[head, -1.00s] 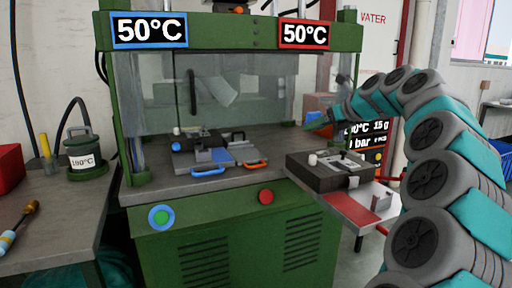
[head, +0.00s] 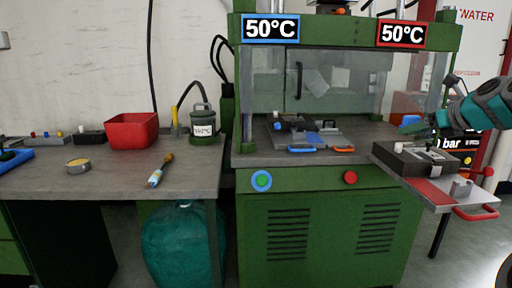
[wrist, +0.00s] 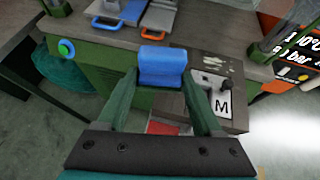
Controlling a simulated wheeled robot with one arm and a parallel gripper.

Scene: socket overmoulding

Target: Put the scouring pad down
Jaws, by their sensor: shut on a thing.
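The scouring pad is a blue block (wrist: 162,68) between the fingertips of my gripper (wrist: 162,80) in the wrist view. My gripper is shut on it and holds it up in the air. In the head view the pad is a small blue patch (head: 410,120) at the end of my gripper (head: 428,126), at the right, above the dark mould block (head: 400,162). The mould block also shows in the wrist view (wrist: 238,118), to the right of the pad, with a light plate marked M.
A green press (head: 325,215) with blue and orange handles on its bed stands in the middle. A side shelf (head: 430,197) carries the mould block. On the left, a grey bench (head: 110,180) holds a red bin (head: 132,130), a grey pot (head: 204,125), a screwdriver-like tool (head: 160,170) and a small round tin (head: 78,165).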

